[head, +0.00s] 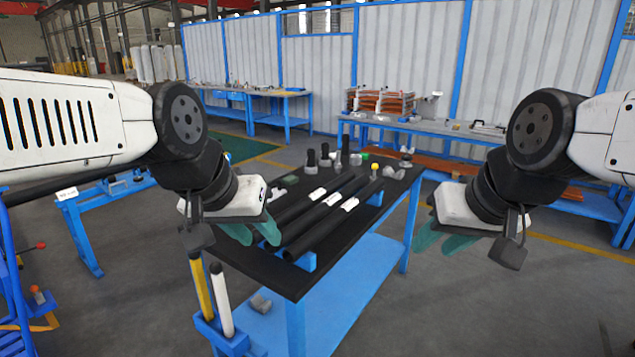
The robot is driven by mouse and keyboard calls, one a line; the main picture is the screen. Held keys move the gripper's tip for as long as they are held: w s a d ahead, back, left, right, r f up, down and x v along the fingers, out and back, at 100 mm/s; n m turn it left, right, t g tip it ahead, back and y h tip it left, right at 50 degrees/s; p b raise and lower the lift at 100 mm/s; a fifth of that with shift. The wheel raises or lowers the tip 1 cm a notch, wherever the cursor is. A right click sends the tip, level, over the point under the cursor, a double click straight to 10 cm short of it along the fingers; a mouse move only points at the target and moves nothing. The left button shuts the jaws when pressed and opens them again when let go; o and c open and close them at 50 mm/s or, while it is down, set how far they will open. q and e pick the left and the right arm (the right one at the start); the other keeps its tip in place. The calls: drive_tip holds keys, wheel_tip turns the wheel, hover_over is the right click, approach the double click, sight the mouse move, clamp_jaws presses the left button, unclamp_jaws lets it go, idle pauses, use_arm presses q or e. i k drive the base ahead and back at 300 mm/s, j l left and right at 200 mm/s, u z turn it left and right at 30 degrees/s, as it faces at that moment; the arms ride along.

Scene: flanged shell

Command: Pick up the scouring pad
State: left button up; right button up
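A small flat dark-green block (289,181), which looks like the scouring pad, lies at the back left of the black table top (330,268). My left gripper (253,233) is over the table's left side, in front of the pad and lower in the picture. Its teal fingers are apart with nothing visible between them. My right gripper (443,240) is off the table's right side, far from the pad. Its teal fingers are also apart and look empty.
Several long black tubes (318,212) with white labels lie across the table on blue supports. Dark upright bottles (325,155), grey pieces (370,174) and a yellow-topped item (374,168) stand at the back. A blue holder (222,335) with yellow and white rods is at the front left.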

sight(291, 180)
drive_tip(key=i+l, duration=0.2)
drive_tip(key=l, duration=0.15)
drive_tip(key=i+l, duration=0.2)
drive_tip(key=l, duration=0.2)
drive_tip(key=i+l, duration=0.2)
drive_tip(key=l, duration=0.15)
drive_tip(key=i+l, duration=0.15)
drive_tip(key=l, duration=0.2)
drive_tip(key=i+j, duration=0.15)
drive_tip(key=i, duration=0.5)
drive_tip(key=i+j, duration=0.15)
drive_tip(key=i, duration=0.55)
drive_tip(key=l+z, duration=0.05)
